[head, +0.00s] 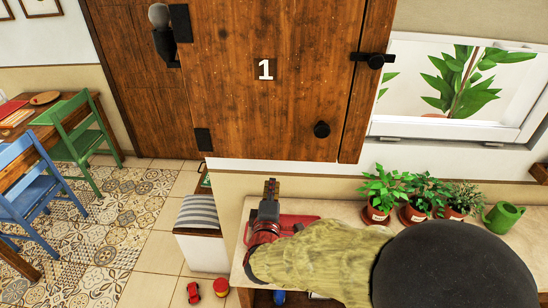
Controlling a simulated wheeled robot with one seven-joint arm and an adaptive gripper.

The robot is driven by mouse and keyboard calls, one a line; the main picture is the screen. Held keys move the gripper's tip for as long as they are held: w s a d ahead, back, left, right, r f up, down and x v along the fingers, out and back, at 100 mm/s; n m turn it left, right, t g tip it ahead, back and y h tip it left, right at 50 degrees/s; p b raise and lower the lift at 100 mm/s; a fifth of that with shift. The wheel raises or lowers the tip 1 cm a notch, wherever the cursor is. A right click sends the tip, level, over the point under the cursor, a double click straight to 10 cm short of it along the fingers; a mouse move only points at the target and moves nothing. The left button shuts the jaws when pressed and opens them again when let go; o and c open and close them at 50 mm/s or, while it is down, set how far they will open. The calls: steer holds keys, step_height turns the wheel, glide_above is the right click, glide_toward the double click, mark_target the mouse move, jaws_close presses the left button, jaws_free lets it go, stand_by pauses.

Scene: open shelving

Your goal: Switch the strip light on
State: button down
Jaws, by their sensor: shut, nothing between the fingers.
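I cannot make out a strip light or its switch in the head view. My gripper (271,187) is near the lower middle of the view, over the left part of the counter. It points up the picture toward the bottom of a wooden cabinet (285,100) marked with a white 1. The fingers are together and hold nothing. The gripper appears apart from the cabinet, below its lower edge in the picture. The underside of the cabinet is hidden.
A pale counter (345,212) bears a red tray (298,222), several potted plants (380,190) and a green watering can (503,218). A window (455,90) is at right. A cushioned bench (198,214), toys (193,292) and chairs (85,128) are left. Tiled floor lies between.

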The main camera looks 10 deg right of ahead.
steer(key=shift+r+n, duration=0.15)
steer(key=shift+n, duration=0.25)
steer(key=shift+w, duration=0.1)
steer(key=b+x, duration=0.4)
steer(key=x, duration=1)
steer(key=shift+r, duration=0.15)
steer(key=shift+w+d+f+t+b, duration=0.3)
steer(key=shift+t+b, duration=0.3)
steer(key=shift+b, duration=0.15)
